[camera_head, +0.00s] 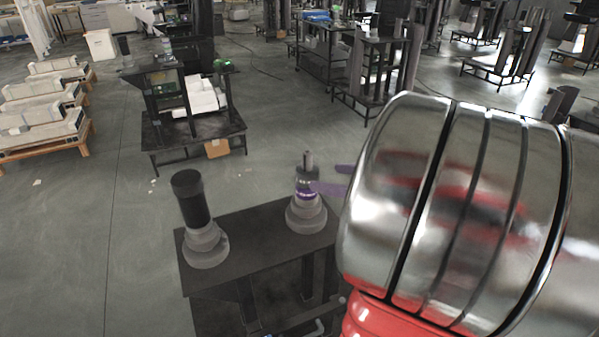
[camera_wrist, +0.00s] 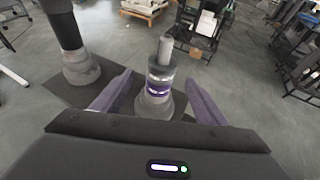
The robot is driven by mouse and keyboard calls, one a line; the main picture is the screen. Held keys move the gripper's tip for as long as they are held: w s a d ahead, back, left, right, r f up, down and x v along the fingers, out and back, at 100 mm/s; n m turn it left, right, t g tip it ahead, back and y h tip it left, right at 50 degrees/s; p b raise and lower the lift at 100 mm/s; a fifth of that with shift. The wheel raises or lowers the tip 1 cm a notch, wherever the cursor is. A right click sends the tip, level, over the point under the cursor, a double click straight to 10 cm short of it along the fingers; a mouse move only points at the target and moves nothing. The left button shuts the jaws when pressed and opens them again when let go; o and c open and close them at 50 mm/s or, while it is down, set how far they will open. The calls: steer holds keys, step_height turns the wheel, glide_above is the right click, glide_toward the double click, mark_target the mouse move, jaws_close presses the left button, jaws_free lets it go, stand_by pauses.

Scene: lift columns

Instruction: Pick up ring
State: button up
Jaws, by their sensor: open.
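A ring (camera_wrist: 158,87), a shiny metallic band with purple on it, sits around the right lift column (camera_head: 306,216), whose thin grey pin (camera_head: 307,159) rises above it. It also shows in the head view (camera_head: 305,188). My gripper (camera_wrist: 160,80) is open, with one purple finger to the left and one to the right of the column in the wrist view. It holds nothing. In the head view my gripper (camera_head: 327,178) reaches in from the right at about ring height, and the big shiny arm link hides much of it. I cannot tell whether a finger touches the ring.
A second column with a tall black cylinder (camera_head: 190,198) stands on the left of the same dark table (camera_head: 260,243); it also shows in the wrist view (camera_wrist: 66,30). Behind are a dark workbench (camera_head: 195,125) and pallets (camera_head: 45,110).

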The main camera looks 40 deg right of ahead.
mark_target(315, 175)
steer(key=shift+x, duration=2.25)
steer(key=shift+x, duration=2.6)
steer(key=shift+d+f, duration=0.1)
steer(key=shift+d, duration=0.05)
steer(key=shift+c, duration=0.7)
steer(key=c, duration=1.2)
